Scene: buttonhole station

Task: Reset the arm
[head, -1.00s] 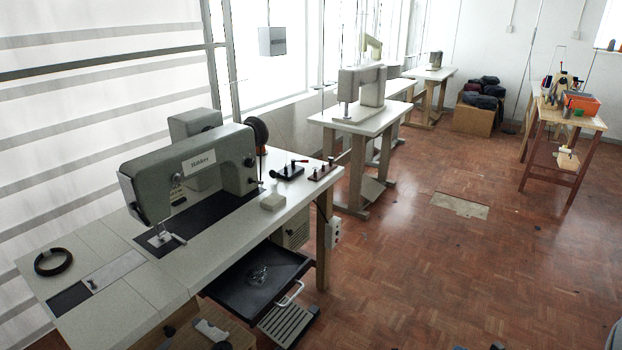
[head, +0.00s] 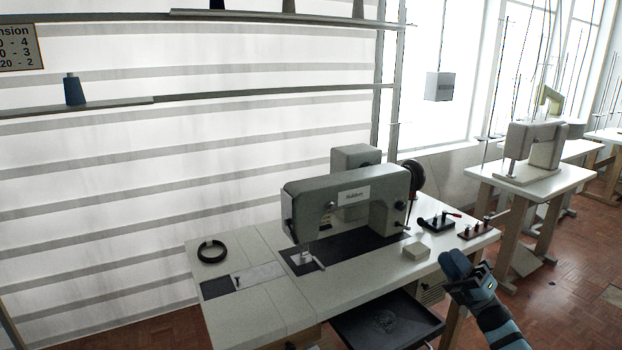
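My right gripper (head: 455,265) is in the head view at the lower right, with its blue and dark arm coming up from the bottom edge. My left gripper is not in view.
A grey-green sewing machine (head: 347,209) stands on a white table (head: 240,315). A black ring (head: 211,252) lies at its left. An open dark drawer (head: 366,325) juts out below the front edge. Other machine tables stand at right, beside open parquet floor (head: 572,262).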

